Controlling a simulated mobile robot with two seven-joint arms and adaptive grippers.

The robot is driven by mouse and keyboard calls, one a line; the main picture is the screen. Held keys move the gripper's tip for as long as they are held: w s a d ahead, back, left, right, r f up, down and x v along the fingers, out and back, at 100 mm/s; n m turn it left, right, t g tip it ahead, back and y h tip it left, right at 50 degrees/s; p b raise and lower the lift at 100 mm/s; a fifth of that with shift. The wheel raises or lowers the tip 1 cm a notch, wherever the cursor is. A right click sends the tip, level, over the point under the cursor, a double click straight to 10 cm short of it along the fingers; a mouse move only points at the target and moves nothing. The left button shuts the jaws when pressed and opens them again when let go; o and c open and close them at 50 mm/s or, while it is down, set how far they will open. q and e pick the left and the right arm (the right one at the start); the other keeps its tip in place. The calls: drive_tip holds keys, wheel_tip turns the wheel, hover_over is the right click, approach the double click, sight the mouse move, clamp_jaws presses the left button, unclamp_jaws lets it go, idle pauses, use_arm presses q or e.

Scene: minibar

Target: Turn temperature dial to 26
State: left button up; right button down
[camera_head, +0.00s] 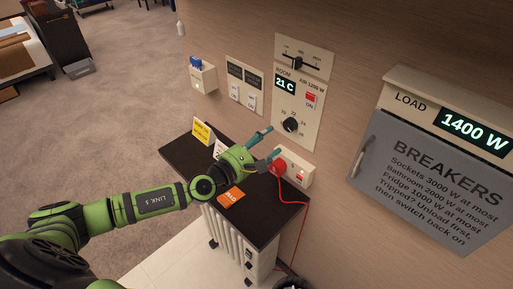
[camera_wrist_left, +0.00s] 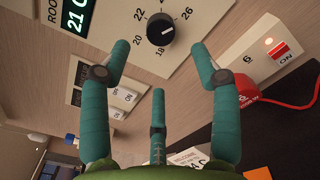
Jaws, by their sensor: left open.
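The temperature dial (camera_head: 290,125) is a black round knob on a cream wall panel (camera_head: 309,112) with numbers around it. In the left wrist view the dial (camera_wrist_left: 160,29) has 18, 20, 22, 24 and 26 around it, and its white mark appears to point toward the lower numbers, though this is hard to tell. The room display (camera_head: 285,82) reads 21 C. My left gripper (camera_head: 270,141) is open and empty, below and in front of the dial. In the left wrist view its fingers (camera_wrist_left: 162,55) spread on either side below the dial, apart from it. My right gripper is not in view.
A red plug (camera_head: 278,167) with a red cord sits in the socket box (camera_head: 298,175) right of the gripper. A dark shelf (camera_head: 270,215) lies below, with an orange card (camera_head: 231,195) and a yellow sign (camera_head: 202,131). A breaker box (camera_head: 430,180) is at right.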

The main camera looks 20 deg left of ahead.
use_arm(q)
drive_tip(key=v, duration=0.4)
idle(0.4)
